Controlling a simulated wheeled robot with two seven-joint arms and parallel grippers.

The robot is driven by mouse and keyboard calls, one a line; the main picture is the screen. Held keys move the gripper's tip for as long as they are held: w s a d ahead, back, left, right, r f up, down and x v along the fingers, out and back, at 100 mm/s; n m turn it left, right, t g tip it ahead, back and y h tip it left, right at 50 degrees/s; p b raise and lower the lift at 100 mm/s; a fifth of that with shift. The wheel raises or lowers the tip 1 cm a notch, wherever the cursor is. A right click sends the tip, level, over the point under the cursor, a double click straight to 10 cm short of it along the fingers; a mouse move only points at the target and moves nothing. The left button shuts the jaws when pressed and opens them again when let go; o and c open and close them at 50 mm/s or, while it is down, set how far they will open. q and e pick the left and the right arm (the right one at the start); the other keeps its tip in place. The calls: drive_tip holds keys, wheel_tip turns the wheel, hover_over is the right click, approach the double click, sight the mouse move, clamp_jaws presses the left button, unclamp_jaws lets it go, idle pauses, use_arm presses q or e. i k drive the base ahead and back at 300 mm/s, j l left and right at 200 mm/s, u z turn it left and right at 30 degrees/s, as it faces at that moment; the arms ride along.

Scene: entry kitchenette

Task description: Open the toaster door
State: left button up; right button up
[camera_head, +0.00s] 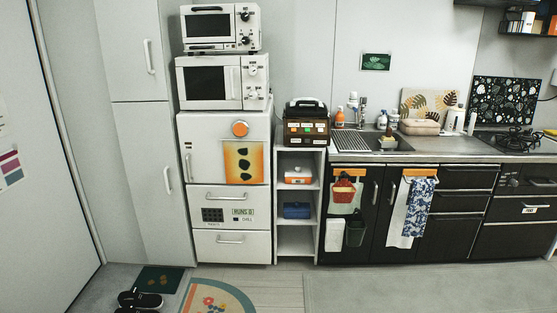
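A small white toaster oven (221,27) stands on top of a white microwave (222,83), at the upper left of the head view. Its dark glass door (208,29) faces me and looks closed, with a handle bar along its upper part. Two dark knobs sit on the panel to the right of the door. Neither of my grippers shows in this view.
The microwave rests on a white fridge (226,142). A tall white cabinet (142,120) stands to its left, and an open shelf (298,205) to its right. Black shoes (140,299) and a patterned mat (219,296) lie on the floor in front. Grey floor at right is clear.

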sight(200, 23)
drive_tip(key=i, duration=1.4)
drive_tip(key=i+u, duration=0.1)
drive_tip(key=i, duration=0.65)
drive_tip(key=i+l+u, duration=0.15)
drive_tip(key=i, duration=0.65)
